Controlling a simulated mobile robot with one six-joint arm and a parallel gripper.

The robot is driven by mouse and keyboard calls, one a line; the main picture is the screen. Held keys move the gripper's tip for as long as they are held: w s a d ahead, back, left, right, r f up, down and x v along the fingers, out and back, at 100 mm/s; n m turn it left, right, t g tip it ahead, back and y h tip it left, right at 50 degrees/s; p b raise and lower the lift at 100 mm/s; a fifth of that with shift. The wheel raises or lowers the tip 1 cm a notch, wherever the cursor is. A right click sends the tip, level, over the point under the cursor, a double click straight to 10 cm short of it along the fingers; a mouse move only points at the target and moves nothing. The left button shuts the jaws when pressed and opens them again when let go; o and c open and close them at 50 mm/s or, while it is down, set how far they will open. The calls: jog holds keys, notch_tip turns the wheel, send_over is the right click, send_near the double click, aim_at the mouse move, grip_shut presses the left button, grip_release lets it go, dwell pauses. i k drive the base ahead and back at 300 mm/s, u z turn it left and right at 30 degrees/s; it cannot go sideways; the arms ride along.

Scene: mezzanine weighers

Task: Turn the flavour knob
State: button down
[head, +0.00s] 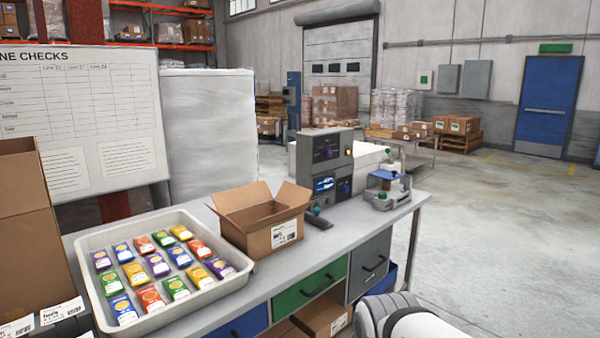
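A grey control unit (313,143) stands upright on the workbench, right of the open carton. Below are a lit blue screen (324,184) and a dark, bluish round part (345,188) that looks like a knob. I cannot tell which of these is the flavour knob, or how it is set. Only a white link of my arm shows, at the bottom right, well in front of the unit. My gripper is not in view.
The workbench (290,264) carries a pale tray (240,262) of several coloured packets, an open carton (262,238), a dark handheld item (319,218) before the unit and a small scale-like device (386,190) to its right. Grey floor (500,230) is clear on the right.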

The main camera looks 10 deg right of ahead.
aim_at(328, 152)
jog(key=z, duration=0.4)
jog(key=i, duration=1)
jog(key=z, duration=0.65)
jog(key=i, duration=1.85)
jog(key=u, duration=0.15)
